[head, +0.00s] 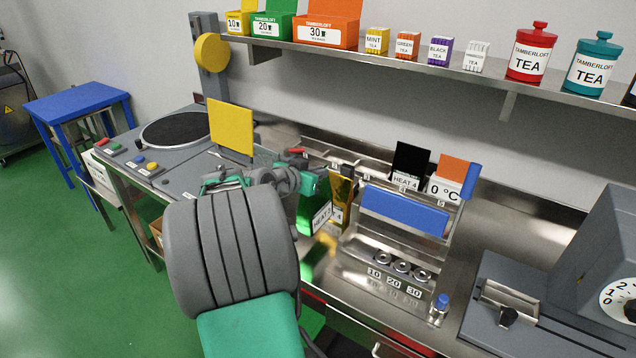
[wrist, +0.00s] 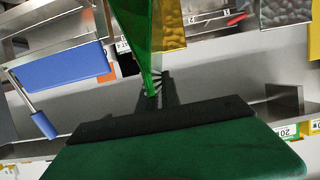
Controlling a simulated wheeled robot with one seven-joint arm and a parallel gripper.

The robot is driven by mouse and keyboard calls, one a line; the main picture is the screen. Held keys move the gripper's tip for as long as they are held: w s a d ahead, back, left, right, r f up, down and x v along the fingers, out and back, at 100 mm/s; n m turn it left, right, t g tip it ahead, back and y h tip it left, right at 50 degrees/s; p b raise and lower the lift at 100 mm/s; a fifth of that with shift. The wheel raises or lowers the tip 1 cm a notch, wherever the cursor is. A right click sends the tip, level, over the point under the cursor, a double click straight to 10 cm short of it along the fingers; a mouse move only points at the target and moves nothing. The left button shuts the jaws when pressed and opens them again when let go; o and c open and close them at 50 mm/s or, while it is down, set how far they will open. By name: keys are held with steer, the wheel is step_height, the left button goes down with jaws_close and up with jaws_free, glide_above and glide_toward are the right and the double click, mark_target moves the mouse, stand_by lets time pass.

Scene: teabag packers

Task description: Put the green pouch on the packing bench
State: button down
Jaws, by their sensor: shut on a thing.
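The green pouch (head: 309,213) is at the left part of the steel rack, beside a label reading HEAT. It also shows upright at the top of the wrist view (wrist: 134,28). My gripper (head: 290,180) is shut on it, with the dark fingers at its narrow end in the wrist view (wrist: 154,96). I cannot tell whether the pouch is clear of the rack. A gold pouch (head: 342,190) stands close at its right. A low blue table (head: 78,101) stands at the far left with a bare top; no label shows which surface is the packing bench.
A black pouch (head: 410,163) and an orange one (head: 453,170) stand farther right behind a blue bar (head: 405,211). A yellow panel (head: 231,128) stands left of my gripper. A grey machine (head: 596,262) is at the right. A shelf of tea boxes runs above.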

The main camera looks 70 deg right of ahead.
step_height(320, 180, down, 7)
steer(key=d+p, duration=0.1)
steer(key=d, duration=0.1)
steer(key=shift+w+d+r, duration=0.2)
steer(key=shift+w+d, duration=0.1)
steer(key=shift+d, duration=0.05)
steer(key=c, duration=1.6)
jaws_free()
steer(key=shift+p, duration=0.3)
steer(key=shift+o, duration=0.2)
steer(key=shift+r, duration=0.15)
